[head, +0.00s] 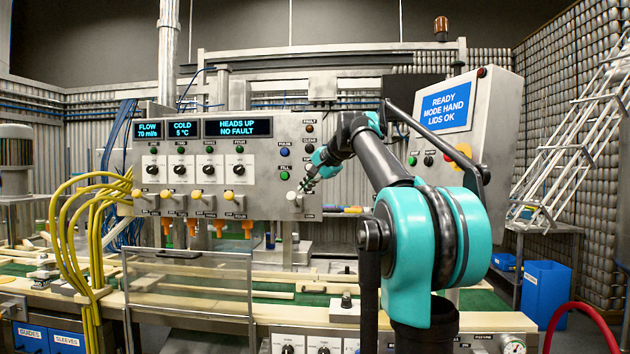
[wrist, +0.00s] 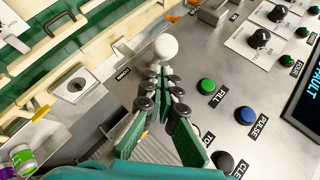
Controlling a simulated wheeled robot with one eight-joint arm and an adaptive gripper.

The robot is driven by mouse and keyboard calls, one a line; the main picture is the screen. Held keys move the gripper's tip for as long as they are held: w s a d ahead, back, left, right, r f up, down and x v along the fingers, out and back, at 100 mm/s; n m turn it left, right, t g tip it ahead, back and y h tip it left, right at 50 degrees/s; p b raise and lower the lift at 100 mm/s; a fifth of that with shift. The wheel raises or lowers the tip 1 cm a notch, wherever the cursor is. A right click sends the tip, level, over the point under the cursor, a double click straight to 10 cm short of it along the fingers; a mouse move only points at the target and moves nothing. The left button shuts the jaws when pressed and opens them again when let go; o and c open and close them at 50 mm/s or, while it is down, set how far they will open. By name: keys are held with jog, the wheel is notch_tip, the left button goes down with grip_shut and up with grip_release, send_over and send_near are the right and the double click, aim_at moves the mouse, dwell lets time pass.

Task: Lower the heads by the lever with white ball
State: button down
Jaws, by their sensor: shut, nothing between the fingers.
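The lever's white ball (head: 293,197) sticks out at the lower right of the grey control panel (head: 290,160). In the wrist view the white ball (wrist: 163,47) is just beyond my fingertips, beside a small dark label. My gripper (head: 308,184) is at the panel's right side, just above and right of the ball. In the wrist view my gripper (wrist: 162,76) is shut and empty, its tips pointing at the ball. I cannot tell whether they touch it. The lever's stem is mostly hidden. The panel display (head: 238,127) reads "HEADS UP, NO FAULT".
Several cream-knobbed levers (head: 192,195) line the panel's lower left, above orange nozzles. Green FILL (wrist: 208,86) and blue PULSE (wrist: 245,115) buttons sit close to my fingers. A clear guard (head: 190,285) stands in front of the conveyor. A screen box (head: 460,110) stands at right.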

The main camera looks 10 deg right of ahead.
jog(key=shift+a+f, duration=0.3)
jog(key=shift+a, duration=0.15)
jog(key=shift+f, duration=0.1)
jog(key=shift+s+f, duration=0.15)
jog(key=shift+f, duration=0.05)
